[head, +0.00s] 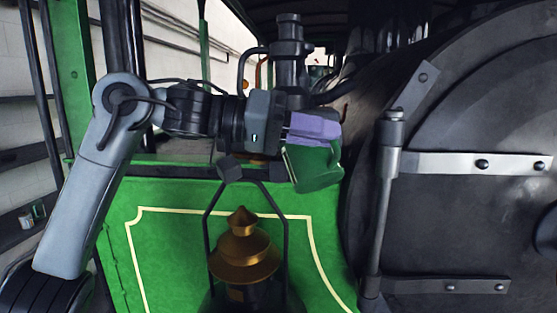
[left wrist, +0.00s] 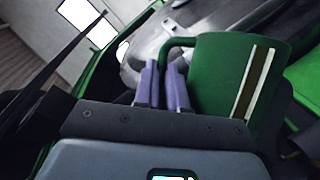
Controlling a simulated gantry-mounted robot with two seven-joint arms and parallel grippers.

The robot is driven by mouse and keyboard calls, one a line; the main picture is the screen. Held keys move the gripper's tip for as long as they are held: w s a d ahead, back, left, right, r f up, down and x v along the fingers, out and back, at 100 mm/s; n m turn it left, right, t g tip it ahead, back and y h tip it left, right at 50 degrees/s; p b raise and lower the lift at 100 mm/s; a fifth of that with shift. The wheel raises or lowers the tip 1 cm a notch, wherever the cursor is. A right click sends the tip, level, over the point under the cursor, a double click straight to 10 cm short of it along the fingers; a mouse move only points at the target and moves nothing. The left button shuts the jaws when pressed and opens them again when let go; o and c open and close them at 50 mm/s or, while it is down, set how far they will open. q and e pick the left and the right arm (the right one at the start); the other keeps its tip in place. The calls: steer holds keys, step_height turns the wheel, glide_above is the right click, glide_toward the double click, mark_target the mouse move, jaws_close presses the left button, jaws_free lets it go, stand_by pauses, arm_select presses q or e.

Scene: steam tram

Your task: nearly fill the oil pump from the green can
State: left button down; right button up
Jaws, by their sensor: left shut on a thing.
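My left gripper (head: 315,126) reaches in from the left, its purple fingers closed on the handle of the green can (head: 314,170). The can hangs tilted in the air, in front of the green tram panel. In the left wrist view the two purple fingers (left wrist: 162,86) are close together at the handle, and the can (left wrist: 222,72) with its pale stripe fills the right of the fingers. I cannot see into the can or see any oil. I cannot tell for sure which part is the oil pump. My right gripper is not in view.
A lantern with a copper-coloured top (head: 243,250) stands below the gripper, in front of the green panel (head: 175,245). A dark upright cylinder with pipes (head: 289,50) rises behind the gripper. The large dark boiler door (head: 460,220) with pale hinge straps takes up the right.

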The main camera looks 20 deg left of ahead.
arm_select(q)
steer(key=shift+r, duration=0.25)
steer(key=shift+w+a+r, duration=0.1)
steer(key=shift+a+r, duration=0.05)
steer(key=shift+r, duration=0.1)
steer(key=shift+r+n, duration=0.15)
steer(key=shift+n, duration=0.15)
stand_by(2.0)
steer(key=shift+w+a+r+h, duration=0.15)
steer(key=shift+r+h, duration=0.1)
steer(key=shift+h, duration=0.05)
steer(key=shift+f, duration=0.2)
stand_by(0.8)
steer(key=shift+f, duration=0.25)
steer(key=shift+d+f, duration=0.15)
steer(key=shift+d, duration=0.05)
stand_by(0.7)
